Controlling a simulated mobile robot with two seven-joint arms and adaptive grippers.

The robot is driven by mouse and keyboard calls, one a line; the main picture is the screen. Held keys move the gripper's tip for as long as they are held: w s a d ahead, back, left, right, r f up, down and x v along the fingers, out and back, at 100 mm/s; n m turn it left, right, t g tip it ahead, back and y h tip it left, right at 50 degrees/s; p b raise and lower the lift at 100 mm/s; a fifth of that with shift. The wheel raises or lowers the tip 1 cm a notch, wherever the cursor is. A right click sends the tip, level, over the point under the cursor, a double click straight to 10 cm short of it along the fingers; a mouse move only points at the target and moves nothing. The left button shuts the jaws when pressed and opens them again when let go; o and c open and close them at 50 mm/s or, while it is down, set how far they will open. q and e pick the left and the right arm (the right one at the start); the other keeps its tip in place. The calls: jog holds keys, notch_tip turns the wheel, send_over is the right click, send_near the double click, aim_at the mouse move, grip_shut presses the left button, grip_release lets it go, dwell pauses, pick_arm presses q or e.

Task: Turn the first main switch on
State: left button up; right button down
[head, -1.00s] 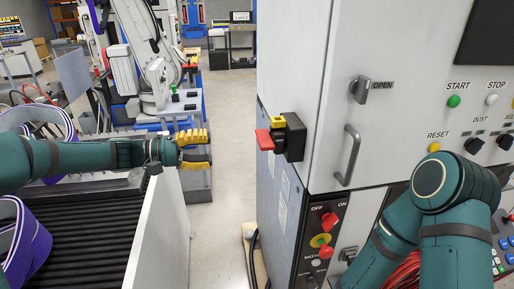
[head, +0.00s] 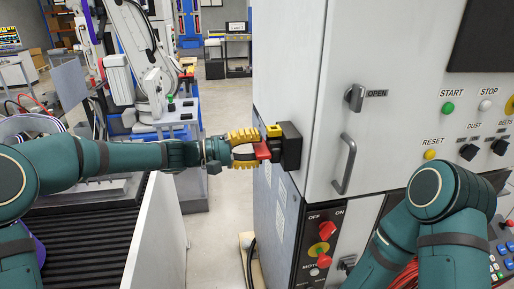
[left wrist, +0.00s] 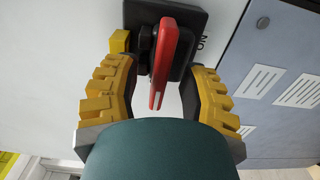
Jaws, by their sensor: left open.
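The red switch handle (head: 262,151) sits on a black box (head: 290,147) on the cabinet's left side. In the left wrist view the red handle (left wrist: 172,52) stands edge-on before its dark plate (left wrist: 192,22). My left gripper (head: 251,149) is open at the handle, one yellow finger above it and one below. In the left wrist view the handle lies between the two fingers of that gripper (left wrist: 160,64), with visible gaps on both sides. My right arm shows at the right, but its gripper is out of view.
The cabinet's front has a door handle (head: 344,164), an OPEN latch (head: 355,97) and a lower panel with red knobs (head: 327,230) marked OFF and ON. A black roller conveyor (head: 90,240) with a white side wall (head: 158,225) lies below my left arm.

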pick_arm(q)
jog(key=shift+d, duration=0.3)
grip_shut()
